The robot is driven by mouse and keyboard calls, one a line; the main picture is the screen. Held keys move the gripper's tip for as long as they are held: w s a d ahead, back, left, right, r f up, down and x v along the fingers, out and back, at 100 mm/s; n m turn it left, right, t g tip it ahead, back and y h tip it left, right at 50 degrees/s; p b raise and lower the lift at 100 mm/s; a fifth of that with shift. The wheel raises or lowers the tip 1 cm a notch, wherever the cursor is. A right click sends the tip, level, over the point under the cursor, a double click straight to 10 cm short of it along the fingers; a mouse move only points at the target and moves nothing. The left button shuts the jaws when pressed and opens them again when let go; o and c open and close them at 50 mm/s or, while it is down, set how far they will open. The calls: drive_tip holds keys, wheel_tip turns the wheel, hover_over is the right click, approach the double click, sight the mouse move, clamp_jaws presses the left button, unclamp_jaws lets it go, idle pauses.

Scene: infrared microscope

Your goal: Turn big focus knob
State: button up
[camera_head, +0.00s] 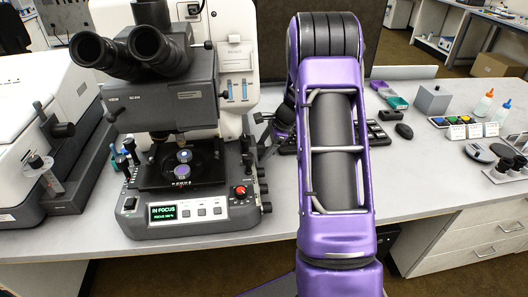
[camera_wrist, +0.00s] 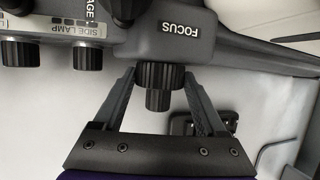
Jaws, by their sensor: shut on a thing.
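The microscope (camera_head: 175,110) stands on the bench at left in the head view, and its green display (camera_head: 163,212) reads IN FOCUS. In the wrist view the big focus knob (camera_wrist: 160,75) is a dark ribbed cylinder below the FOCUS label, with a smaller ribbed knob (camera_wrist: 158,101) on its end. My gripper (camera_wrist: 160,78) has one finger on each side of the big knob, closed on it at the fingertips. In the head view my arm reaches to the microscope's right side, and the knob cannot be made out there.
In the wrist view a SIDE LAMP knob (camera_wrist: 88,54) and other dark knobs sit left of the focus knob. In the head view a mouse (camera_head: 404,131), a grey box (camera_head: 433,99) and bottles (camera_head: 484,103) stand on the bench at right. Bare bench lies at the front.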

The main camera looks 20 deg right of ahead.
drive_tip(key=o, duration=1.3)
drive_tip(key=p+v, duration=0.2)
drive_tip(key=v, duration=1.5)
drive_tip(key=shift+s+d+r, duration=0.1)
drive_tip(key=shift+r, duration=0.1)
